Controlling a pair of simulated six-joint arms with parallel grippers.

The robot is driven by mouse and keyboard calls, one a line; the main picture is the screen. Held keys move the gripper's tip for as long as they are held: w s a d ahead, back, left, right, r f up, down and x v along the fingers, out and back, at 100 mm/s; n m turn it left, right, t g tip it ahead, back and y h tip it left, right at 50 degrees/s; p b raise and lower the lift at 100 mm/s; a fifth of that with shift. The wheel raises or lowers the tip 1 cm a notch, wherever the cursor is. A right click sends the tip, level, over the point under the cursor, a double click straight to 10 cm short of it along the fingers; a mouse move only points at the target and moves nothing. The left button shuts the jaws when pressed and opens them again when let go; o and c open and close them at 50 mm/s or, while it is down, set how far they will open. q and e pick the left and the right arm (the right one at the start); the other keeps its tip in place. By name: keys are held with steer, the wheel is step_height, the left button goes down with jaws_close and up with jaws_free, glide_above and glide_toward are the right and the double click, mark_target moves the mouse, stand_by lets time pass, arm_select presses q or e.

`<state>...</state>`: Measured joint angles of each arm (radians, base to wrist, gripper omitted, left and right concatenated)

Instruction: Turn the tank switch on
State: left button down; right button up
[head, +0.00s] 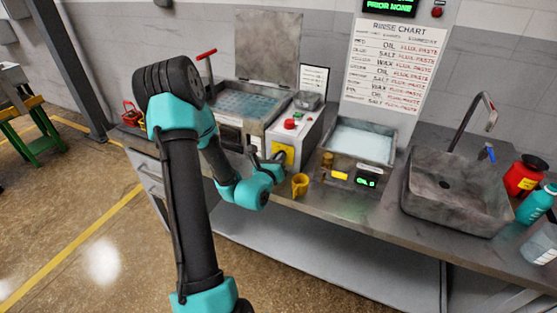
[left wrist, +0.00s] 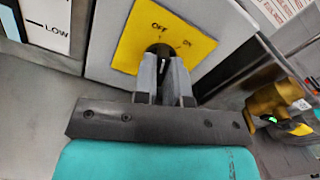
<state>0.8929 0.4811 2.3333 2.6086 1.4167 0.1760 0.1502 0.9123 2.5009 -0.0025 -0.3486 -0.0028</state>
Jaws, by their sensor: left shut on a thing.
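The tank switch has a yellow plate (head: 288,151) on the front of a grey control box in the head view. In the left wrist view its plate (left wrist: 137,47) carries the words OFF, upper left, and ON, upper right. A dark knob (left wrist: 158,48) sits below the words. My left gripper (head: 277,158) is at this switch. In the left wrist view its two grey fingers (left wrist: 165,75) are shut on the knob, one on each side. The fingers partly cover the knob, so I cannot tell which word it points to. My right gripper is not in view.
A red button (head: 290,124) is on top of the control box. A water-filled tank (head: 240,104) stands left of it, another basin (head: 362,146) right. A brass valve (left wrist: 272,105) is close to the gripper's right.

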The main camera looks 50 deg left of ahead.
arm_select(q)
steer(key=m, duration=0.5)
steer(key=shift+m, duration=2.4)
steer(key=c, duration=1.2)
jaws_free()
